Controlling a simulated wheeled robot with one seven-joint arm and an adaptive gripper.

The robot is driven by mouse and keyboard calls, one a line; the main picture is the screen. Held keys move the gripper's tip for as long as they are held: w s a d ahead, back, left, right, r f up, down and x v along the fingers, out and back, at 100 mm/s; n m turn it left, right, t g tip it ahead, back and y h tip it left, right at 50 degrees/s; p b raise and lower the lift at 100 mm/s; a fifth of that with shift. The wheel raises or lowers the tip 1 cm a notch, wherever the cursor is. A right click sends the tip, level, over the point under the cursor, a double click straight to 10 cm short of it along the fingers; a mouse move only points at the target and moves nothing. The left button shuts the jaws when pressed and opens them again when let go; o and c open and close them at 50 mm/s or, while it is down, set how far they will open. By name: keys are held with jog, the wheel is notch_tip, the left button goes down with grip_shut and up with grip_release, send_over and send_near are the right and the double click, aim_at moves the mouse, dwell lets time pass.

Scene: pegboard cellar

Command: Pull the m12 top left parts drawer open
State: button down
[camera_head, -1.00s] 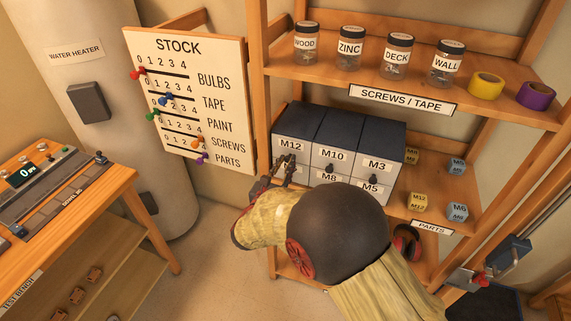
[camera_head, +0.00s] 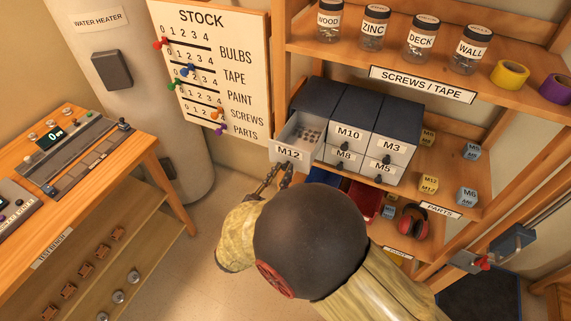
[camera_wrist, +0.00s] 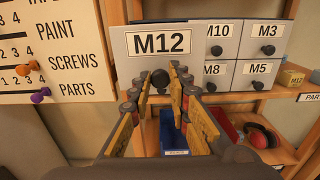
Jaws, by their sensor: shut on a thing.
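The M12 drawer (camera_head: 292,148) is the top left one of a grey parts cabinet (camera_head: 392,116). It stands pulled out toward me, and small grey parts show inside it in the head view. In the wrist view the M12 drawer (camera_wrist: 163,42) fills the top middle, its dark round knob (camera_wrist: 160,78) between my fingers. My gripper (camera_wrist: 160,86) is shut on this knob. In the head view my gripper (camera_head: 276,178) is just below the drawer front, and my arm hides what lies below it.
The M10 (camera_head: 348,133), M3, M8 and M5 drawers are closed. Jars and tape rolls stand on the shelf above. Labelled cubes (camera_head: 428,184) sit to the right. A blue bin (camera_wrist: 173,132) and red ear muffs (camera_head: 414,222) are below. The stock board (camera_head: 208,70) hangs to the left.

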jog(key=c, duration=1.7)
grip_release()
jog(key=v, duration=1.2)
